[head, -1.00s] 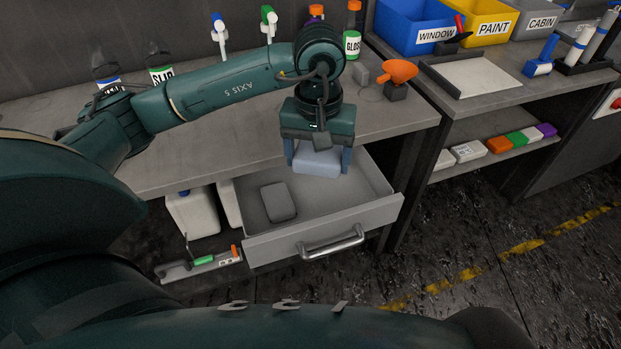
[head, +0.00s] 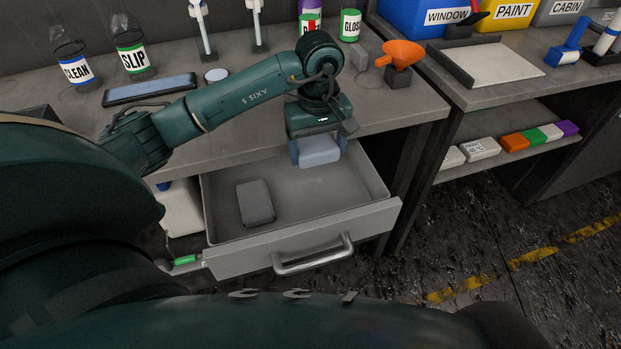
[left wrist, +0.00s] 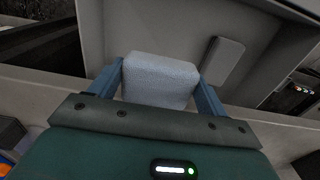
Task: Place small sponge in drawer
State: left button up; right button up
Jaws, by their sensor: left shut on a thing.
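My left gripper (head: 317,154) is shut on a small light blue-grey sponge (head: 319,151) over the back right part of the open drawer (head: 300,237). In the left wrist view the sponge (left wrist: 159,80) sits between the two blue fingers, with the drawer floor beyond it. I cannot tell whether the sponge touches the floor. A darker grey block (head: 255,203) lies in the left part of the drawer; it also shows in the left wrist view (left wrist: 222,60). My right gripper is not in view.
A shelf with several coloured blocks (head: 514,142) is at right. The drawer's front right floor is clear.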

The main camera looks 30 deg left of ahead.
pick_arm(q)
send_over(317, 196)
notch_tip(317, 196, down, 8)
notch_tip(317, 196, down, 4)
jog(key=shift+r, duration=0.1)
jog(key=shift+a+f, duration=0.1)
jog(key=shift+f, duration=0.15)
jog(key=o, duration=1)
jog(key=shift+c, duration=0.2)
jog(key=shift+r, duration=0.1)
